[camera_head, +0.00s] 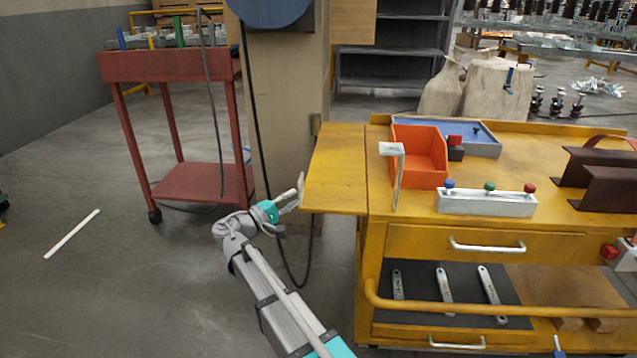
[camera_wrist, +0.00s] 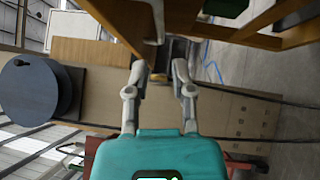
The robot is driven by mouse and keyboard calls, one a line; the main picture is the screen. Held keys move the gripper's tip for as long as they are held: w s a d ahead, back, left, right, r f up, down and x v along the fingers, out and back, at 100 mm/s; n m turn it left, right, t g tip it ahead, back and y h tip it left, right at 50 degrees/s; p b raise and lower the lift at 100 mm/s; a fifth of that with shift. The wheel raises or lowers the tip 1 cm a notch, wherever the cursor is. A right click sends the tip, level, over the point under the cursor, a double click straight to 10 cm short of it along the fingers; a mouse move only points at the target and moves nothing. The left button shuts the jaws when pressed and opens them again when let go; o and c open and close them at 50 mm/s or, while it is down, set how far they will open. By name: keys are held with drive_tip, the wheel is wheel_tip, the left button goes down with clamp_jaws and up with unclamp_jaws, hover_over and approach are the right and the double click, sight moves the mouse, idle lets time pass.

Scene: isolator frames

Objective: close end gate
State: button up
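The end gate looks to be the yellow panel (camera_head: 335,170) at the left end of the yellow cart (camera_head: 470,240). It stands out flat, level with the cart top, with a seam between them. My gripper (camera_head: 300,190) is at the panel's left edge, low and close to it; I cannot tell if they touch. In the wrist view, the two fingers of my gripper (camera_wrist: 157,77) are apart, with no object clearly held between them. Yellow-brown cart parts (camera_wrist: 255,28) show above the fingers there.
On the cart are an orange bin (camera_head: 420,155), an upright metal bracket (camera_head: 397,175), a button box (camera_head: 487,203) and brown steel profiles (camera_head: 600,172). A tan column (camera_head: 285,110) stands close behind my gripper.

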drive_tip(key=p+x, duration=0.1)
drive_tip(key=x, duration=0.9)
drive_tip(key=shift+w, duration=0.1)
drive_tip(key=shift+c, duration=0.3)
clamp_jaws()
